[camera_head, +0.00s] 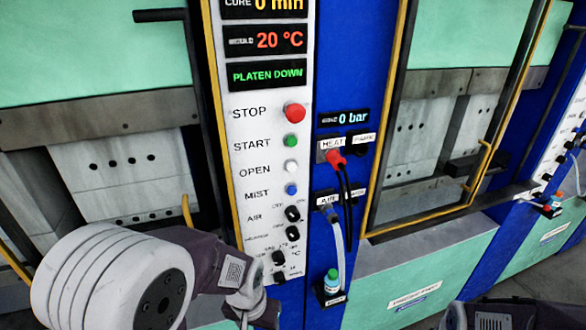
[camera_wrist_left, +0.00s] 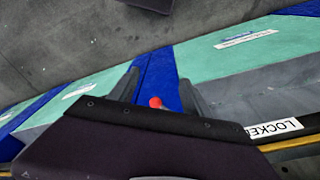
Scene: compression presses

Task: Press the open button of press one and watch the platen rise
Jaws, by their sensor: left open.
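The press panel (camera_head: 262,190) shows a red stop button (camera_head: 294,113), a green start button (camera_head: 291,141), a white open button (camera_head: 291,167) and a blue mist button (camera_head: 291,190). The green display (camera_head: 267,74) reads PLATEN DOWN. My left gripper (camera_head: 250,303) is low at the panel's bottom, below the open button and apart from it. In the left wrist view its two grey fingers (camera_wrist_left: 158,92) are open, with a small red object (camera_wrist_left: 155,102) visible between them. Only a dark part of my right arm shows at the bottom right; its fingertips are hidden.
Black selector knobs (camera_head: 292,213) sit below the buttons. A red heat connector (camera_head: 335,158), cables and a hose (camera_head: 337,235) hang right of the panel. A bottle with a green cap (camera_head: 332,281) stands below. A yellow-edged guard frame (camera_head: 392,110) stands further right.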

